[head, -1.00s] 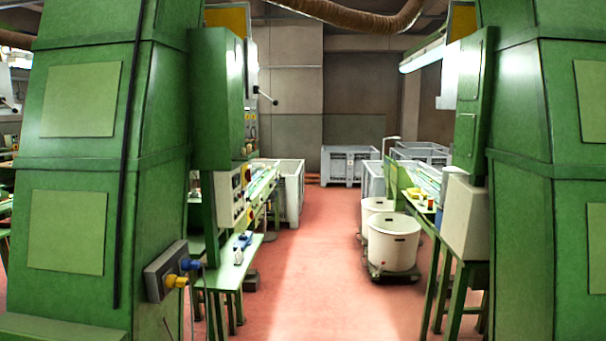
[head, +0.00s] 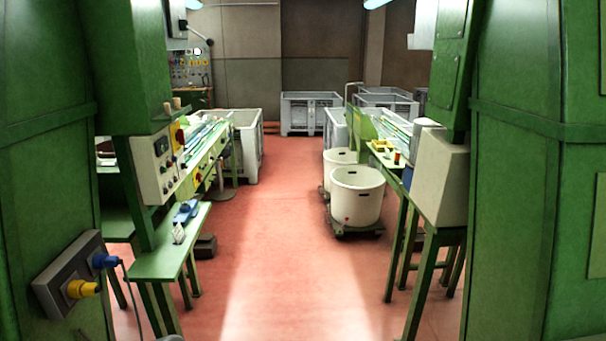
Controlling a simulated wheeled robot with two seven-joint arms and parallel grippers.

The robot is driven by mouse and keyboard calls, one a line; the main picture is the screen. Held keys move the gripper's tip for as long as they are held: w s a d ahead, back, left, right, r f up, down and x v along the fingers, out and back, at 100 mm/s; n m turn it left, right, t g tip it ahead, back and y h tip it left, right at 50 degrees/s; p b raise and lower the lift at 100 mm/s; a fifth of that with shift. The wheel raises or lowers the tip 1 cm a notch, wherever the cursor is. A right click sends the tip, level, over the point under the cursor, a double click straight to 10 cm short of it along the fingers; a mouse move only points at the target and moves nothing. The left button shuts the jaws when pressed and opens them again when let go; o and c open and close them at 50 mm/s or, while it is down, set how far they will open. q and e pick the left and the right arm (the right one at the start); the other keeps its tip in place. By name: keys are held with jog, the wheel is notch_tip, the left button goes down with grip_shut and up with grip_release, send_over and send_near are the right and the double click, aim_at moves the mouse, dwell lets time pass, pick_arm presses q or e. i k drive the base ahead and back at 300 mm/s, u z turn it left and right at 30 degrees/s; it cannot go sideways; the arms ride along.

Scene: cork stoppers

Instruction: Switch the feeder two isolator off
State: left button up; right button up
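A red knob on a yellow plate (head: 180,136), which looks like an isolator, is on the side of a white control box (head: 153,170) at the left machine. Another small red and yellow control (head: 198,177) shows lower on the green bench front behind it. No label is readable, so I cannot tell which is feeder two's or how either knob is turned. Neither of my grippers is in view.
Green machine housings stand close on the left (head: 45,170) and right (head: 530,200). A grey socket box (head: 60,280) with blue and yellow plugs juts out at left. White tubs (head: 357,197) on a dolly stand right of the aisle. The red floor (head: 270,240) between is clear.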

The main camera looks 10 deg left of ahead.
aim_at(180, 134)
jog(key=i, duration=3.6)
jog(key=u, duration=1.7)
